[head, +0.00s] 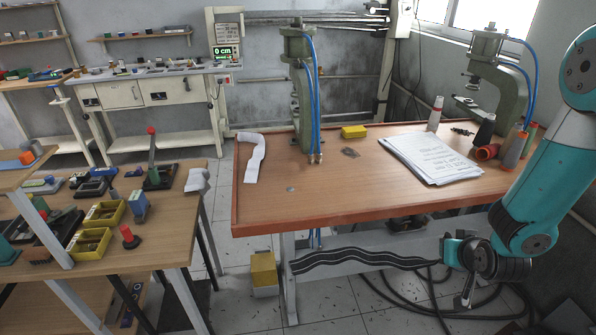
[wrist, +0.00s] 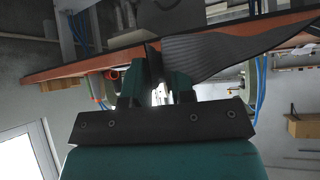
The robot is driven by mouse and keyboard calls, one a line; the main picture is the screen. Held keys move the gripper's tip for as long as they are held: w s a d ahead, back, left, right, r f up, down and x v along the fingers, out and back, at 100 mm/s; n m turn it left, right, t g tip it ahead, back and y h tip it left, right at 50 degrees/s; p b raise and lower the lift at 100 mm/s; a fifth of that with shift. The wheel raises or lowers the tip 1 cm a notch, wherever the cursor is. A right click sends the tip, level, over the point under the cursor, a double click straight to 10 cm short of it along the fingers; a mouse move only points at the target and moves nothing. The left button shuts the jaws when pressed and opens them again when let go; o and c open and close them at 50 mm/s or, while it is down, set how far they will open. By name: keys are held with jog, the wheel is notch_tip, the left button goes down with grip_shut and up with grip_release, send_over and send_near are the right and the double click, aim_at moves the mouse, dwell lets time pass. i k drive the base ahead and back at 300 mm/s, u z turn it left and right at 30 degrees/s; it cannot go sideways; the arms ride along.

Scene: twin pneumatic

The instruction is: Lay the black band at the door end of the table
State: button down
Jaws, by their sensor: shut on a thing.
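The black band (head: 360,260) has pale wavy stripes and stretches out to the left of my gripper (head: 453,253) in the head view, in front of the table's underside. My gripper is shut on its right end, below the front edge of the wooden table (head: 310,205). In the wrist view, the band (wrist: 225,55) shows as a dark ribbed sheet running right from between the green fingers of my gripper (wrist: 158,78). The band is off the tabletop. Its end between the fingers is mostly hidden.
A cluttered workbench (head: 170,225) stands left; cables lie on the floor.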

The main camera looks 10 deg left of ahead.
aim_at(279, 159)
jog(key=u, duration=0.6)
jog(key=i, duration=0.9)
jog(key=u, duration=0.8)
jog(key=i, duration=0.45)
jog(key=u, duration=0.2)
